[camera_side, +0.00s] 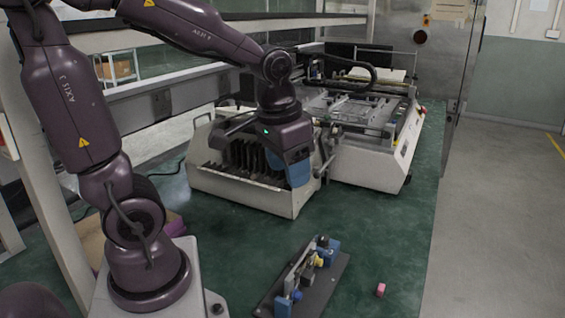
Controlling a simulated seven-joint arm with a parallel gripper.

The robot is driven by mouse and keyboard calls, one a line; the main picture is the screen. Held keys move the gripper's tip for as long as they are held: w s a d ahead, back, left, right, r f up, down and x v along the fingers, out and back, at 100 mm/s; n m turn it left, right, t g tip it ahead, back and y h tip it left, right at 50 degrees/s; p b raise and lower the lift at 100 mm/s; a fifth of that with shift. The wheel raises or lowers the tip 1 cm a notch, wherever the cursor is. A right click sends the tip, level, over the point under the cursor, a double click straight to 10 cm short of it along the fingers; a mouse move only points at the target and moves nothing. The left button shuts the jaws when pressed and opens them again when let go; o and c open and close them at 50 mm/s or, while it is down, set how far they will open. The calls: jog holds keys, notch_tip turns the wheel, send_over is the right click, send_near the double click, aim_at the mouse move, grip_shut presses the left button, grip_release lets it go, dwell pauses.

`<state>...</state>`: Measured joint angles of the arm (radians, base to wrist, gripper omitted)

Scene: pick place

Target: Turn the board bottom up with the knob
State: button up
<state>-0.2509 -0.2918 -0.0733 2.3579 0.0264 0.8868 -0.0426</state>
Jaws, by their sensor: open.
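A small fixture on a dark base plate (337,275) lies on the green table at the lower middle. It has blue blocks (283,306), a small yellow part (318,261) and a round blue knob (297,295). A narrow grey strip (298,270) runs along it, perhaps the board seen nearly edge-on; I cannot tell which side is up. My gripper (298,174), with blue fingers, is open in front of the rack's right part, above and apart from the fixture. The finger gap is hard to see. No board shows in it.
A cream rack (225,187) with several dark upright plates stands behind my gripper. A larger cream machine (372,163) stands behind right. The green table (400,235) is clear between fixture and machine.

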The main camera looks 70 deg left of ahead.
jog(key=shift+s+d+r+m+t, duration=0.3)
jog(key=shift+s+d+r, duration=0.25)
jog(key=shift+s, duration=0.15)
jog(key=n+g, duration=0.3)
jog(key=n, duration=0.5)
send_near(324, 236)
jog(key=shift+h, duration=0.4)
jog(key=f, duration=1)
jog(key=shift+s+a, duration=0.2)
jog(key=shift+a, duration=0.15)
jog(key=c, duration=0.9)
jog(key=shift+c, duration=0.2)
